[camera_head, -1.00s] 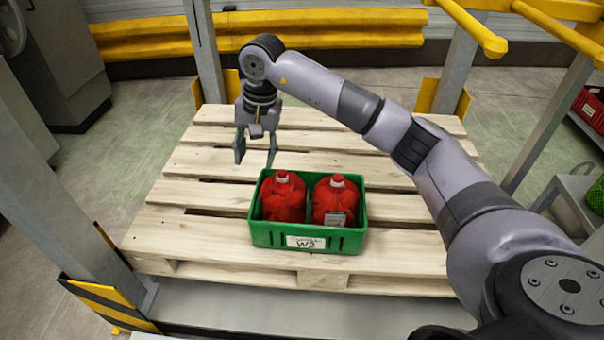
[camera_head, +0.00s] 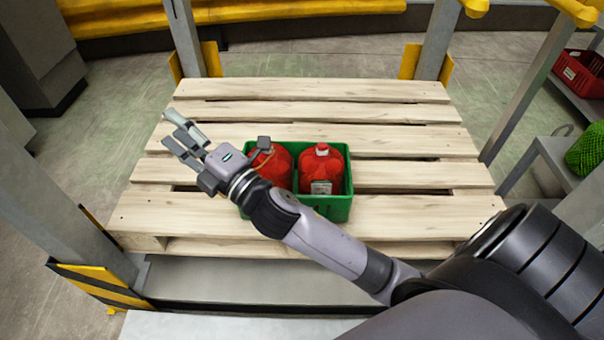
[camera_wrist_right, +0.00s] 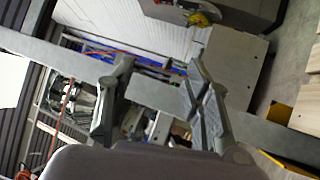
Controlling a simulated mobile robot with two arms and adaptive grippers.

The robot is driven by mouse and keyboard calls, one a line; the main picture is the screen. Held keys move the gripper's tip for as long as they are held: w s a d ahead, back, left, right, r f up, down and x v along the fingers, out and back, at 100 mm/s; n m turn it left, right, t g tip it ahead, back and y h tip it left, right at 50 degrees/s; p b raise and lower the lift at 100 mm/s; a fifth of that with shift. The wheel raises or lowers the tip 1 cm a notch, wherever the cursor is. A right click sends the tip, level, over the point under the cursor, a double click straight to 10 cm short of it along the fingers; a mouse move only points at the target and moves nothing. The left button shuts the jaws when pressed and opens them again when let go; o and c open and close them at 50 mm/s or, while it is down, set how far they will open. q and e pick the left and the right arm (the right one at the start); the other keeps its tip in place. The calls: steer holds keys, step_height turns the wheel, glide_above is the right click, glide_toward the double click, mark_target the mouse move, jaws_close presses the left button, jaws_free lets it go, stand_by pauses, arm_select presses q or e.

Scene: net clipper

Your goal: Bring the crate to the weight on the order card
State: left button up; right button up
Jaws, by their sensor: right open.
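The green crate (camera_head: 348,190) stands on the wooden pallet (camera_head: 320,90) and holds two red jugs, a left one (camera_head: 275,167) and a right one (camera_head: 321,170). My right gripper (camera_head: 178,133) is open and empty, left of the crate and above the pallet. My right forearm and wrist cross in front of the crate and hide its left front and label. In the right wrist view the open fingers (camera_wrist_right: 158,85) have nothing between them. My left gripper is not in view. I see no order card.
Steel posts with yellow guards (camera_head: 207,60) stand at the pallet's corners. A yellow rail (camera_head: 300,10) runs behind. On the right are a red crate (camera_head: 580,73) and a green net bag (camera_head: 588,150). The back of the pallet is clear.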

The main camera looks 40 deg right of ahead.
steer(key=s+d+f+m+g+h, duration=0.3)
steer(key=d+f+m+h, duration=0.3)
steer(key=f+m, duration=0.35)
steer(key=s+d+f+m+g, duration=0.3)
steer(key=s+f+m+g, duration=0.7)
steer(key=s+f, duration=0.7)
steer(key=s+g, duration=0.1)
steer(key=s, duration=0.2)
steer(key=shift+s+f, duration=0.25)
steer(key=shift+s, duration=0.1)
steer(key=shift+d, duration=0.1)
